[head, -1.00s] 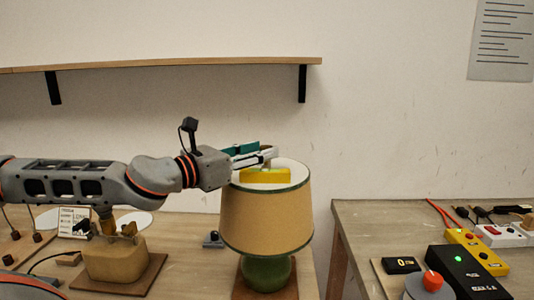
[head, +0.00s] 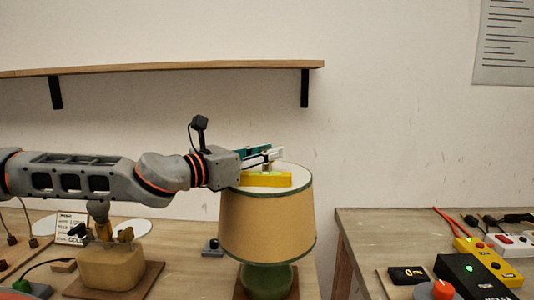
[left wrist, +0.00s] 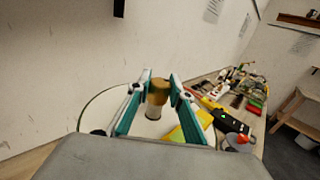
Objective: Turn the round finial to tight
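The lamp's tan shade (head: 265,225) with dark green trim stands on a green base (head: 268,278). The brass round finial (left wrist: 157,94) rises above the shade's pale top in the left wrist view. My left gripper (left wrist: 160,80) has its teal fingers on either side of the finial, close to it. I cannot tell whether they press on it. In the head view my left gripper (head: 275,155) reaches in level from the left over the shade, hiding most of the finial. My right gripper is not in view.
A yellow block (head: 266,180) with a green window lies on the shade's top, close to my gripper. A tan block (head: 110,268) on a board stands to the left. A black box (head: 472,277) and power strips sit on the right table. A shelf (head: 160,67) is above.

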